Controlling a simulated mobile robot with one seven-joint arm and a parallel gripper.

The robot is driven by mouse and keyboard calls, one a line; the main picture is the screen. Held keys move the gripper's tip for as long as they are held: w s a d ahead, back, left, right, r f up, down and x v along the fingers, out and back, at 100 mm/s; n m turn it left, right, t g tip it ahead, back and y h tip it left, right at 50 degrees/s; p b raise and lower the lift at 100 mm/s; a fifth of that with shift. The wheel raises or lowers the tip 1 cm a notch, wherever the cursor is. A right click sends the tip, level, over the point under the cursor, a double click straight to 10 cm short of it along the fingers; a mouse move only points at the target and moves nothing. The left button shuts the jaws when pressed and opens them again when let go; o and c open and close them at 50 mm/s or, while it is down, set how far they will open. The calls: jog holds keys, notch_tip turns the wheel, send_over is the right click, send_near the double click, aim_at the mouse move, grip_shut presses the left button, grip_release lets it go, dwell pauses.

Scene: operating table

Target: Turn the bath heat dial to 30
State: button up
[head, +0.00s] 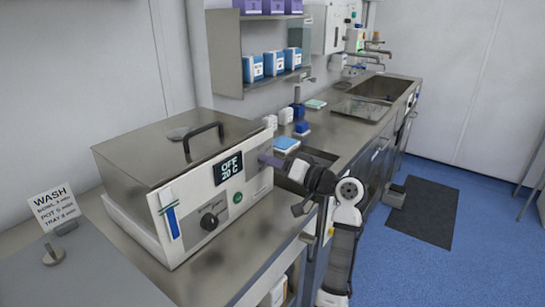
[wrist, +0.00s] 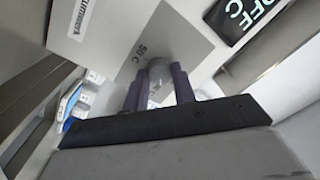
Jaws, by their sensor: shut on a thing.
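The bath (head: 190,192) is a steel box with a white front, a steel lid and a black handle. Its display (head: 229,168) reads OFF above 20 C; part of it shows in the wrist view (wrist: 245,15). My gripper (head: 266,159) reaches the right part of the front panel. In the wrist view its two dark fingers (wrist: 160,90) are shut on a light grey round dial (wrist: 160,72), one on either side. A small temperature label, apparently 50 C, is printed beside the dial on a grey plate (wrist: 140,50). The dial's pointer is hidden, and the head view does not show the dial.
A black knob (head: 209,221) and a green button (head: 238,197) are on the same front, left of my gripper. A blue-marked gauge strip (head: 171,220) is at the left. A WASH sign (head: 53,208) stands nearby.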

jog(key=shift+m+p, duration=0.3)
jog(key=shift+m, duration=0.3)
jog(key=o, duration=1)
jog(key=shift+d, duration=0.15)
jog(key=b+v, duration=0.3)
jog(key=v, duration=1)
jog(key=shift+s+d+f, duration=0.15)
jog(key=shift+s+d, duration=0.05)
jog(key=shift+s, duration=0.15)
